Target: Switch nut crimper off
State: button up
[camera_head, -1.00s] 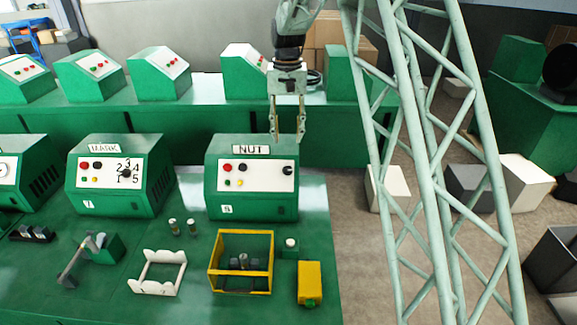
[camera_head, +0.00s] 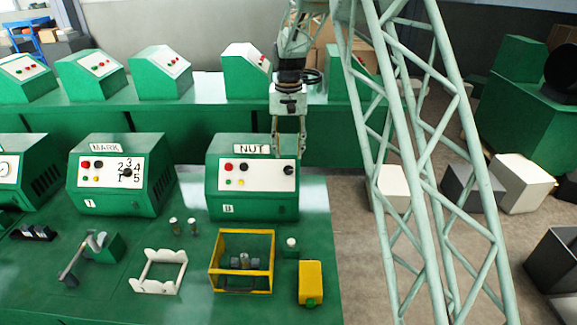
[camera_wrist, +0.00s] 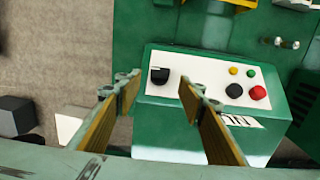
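The nut crimper's green control box (camera_head: 252,207) stands on the right part of the near bench, under a "NUT" label. Its white panel (camera_head: 262,174) carries red and black buttons, small yellow and green ones, and a black rotary knob (camera_head: 289,171) at its right. In the wrist view the box is upside down, and the knob (camera_wrist: 158,74) appears between and just beyond my fingertips. My gripper (camera_head: 288,150) is open and empty, above the panel's right end in the head view. Its fingers straddle the knob's line in the wrist view (camera_wrist: 158,90); contact is not visible.
A "MARK" box (camera_head: 118,177) with a numbered dial stands to the left. In front of the nut box are a yellow frame (camera_head: 242,290), a yellow block (camera_head: 310,283) and a white rack (camera_head: 158,286). Floor to the right holds white and dark boxes.

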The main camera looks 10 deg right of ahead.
aim_at(289, 168)
jog(key=shift+f, duration=3.4)
jog(key=c, duration=0.8)
jog(key=shift+c, duration=0.2)
